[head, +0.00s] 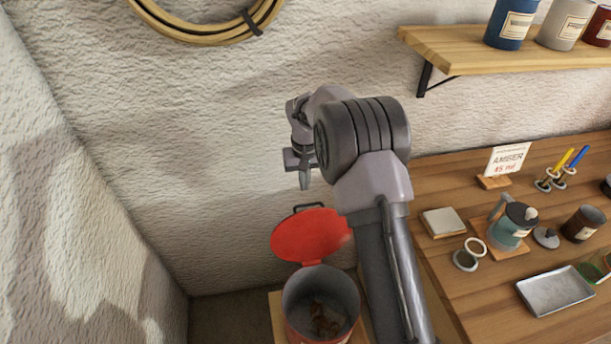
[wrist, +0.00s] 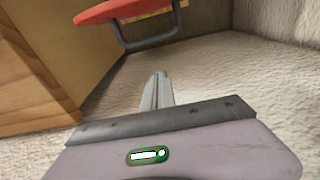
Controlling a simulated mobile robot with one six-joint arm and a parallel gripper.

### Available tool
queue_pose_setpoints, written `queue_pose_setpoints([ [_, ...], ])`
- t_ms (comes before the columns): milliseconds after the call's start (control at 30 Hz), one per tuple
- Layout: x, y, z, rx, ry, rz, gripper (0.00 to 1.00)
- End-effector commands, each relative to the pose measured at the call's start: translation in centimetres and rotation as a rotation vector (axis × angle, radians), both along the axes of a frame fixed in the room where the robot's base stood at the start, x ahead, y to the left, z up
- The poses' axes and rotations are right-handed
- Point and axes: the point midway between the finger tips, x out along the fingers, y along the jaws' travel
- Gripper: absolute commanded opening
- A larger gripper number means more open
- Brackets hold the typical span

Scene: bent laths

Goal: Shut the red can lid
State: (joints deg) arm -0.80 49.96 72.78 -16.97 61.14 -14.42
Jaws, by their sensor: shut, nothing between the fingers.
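The red can lid (head: 308,235) stands open, tilted up at the back of the can, with a dark handle at its top edge. The can (head: 322,295) is open below it, with some brown bits inside. In the wrist view the red lid (wrist: 115,10) shows at the top with its dark handle (wrist: 150,38). My gripper (head: 304,182) is shut and empty, above the lid and apart from it in the head view. Its shut fingers (wrist: 157,92) point toward the handle side in the wrist view. My arm hides part of the lid's right side.
A wooden table (head: 450,270) at the right carries a teal pot (head: 510,228), a metal tray (head: 555,291) and several small items. A wall shelf (head: 500,50) with tins is above it. Walls stand close behind and at the left.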

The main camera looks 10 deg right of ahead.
Motion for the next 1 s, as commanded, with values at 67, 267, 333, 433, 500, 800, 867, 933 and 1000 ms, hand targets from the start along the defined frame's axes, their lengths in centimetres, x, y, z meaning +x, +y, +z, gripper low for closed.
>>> queue_pose_setpoints([
  [67,0.1,0.0,-2.1,0.000,0.002,0.000,0.00],
  [267,-2.1,0.0,-2.3,0.000,-0.001,0.000,0.00],
  [333,-2.8,0.0,-2.1,0.000,-0.001,-0.001,0.00],
  [433,-3.4,0.0,-1.8,0.000,-0.002,-0.001,0.00],
  [500,-3.6,0.1,-1.8,0.000,0.000,-0.001,0.00],
  [800,-3.7,0.0,-1.7,0.000,-0.002,-0.001,0.00],
  [867,-3.7,0.0,-1.7,0.000,-0.005,-0.001,0.00],
  [933,-3.8,0.0,-1.7,0.000,-0.017,-0.001,0.00],
  [1000,-4.0,0.0,-1.7,-0.001,-0.036,0.000,0.00],
])
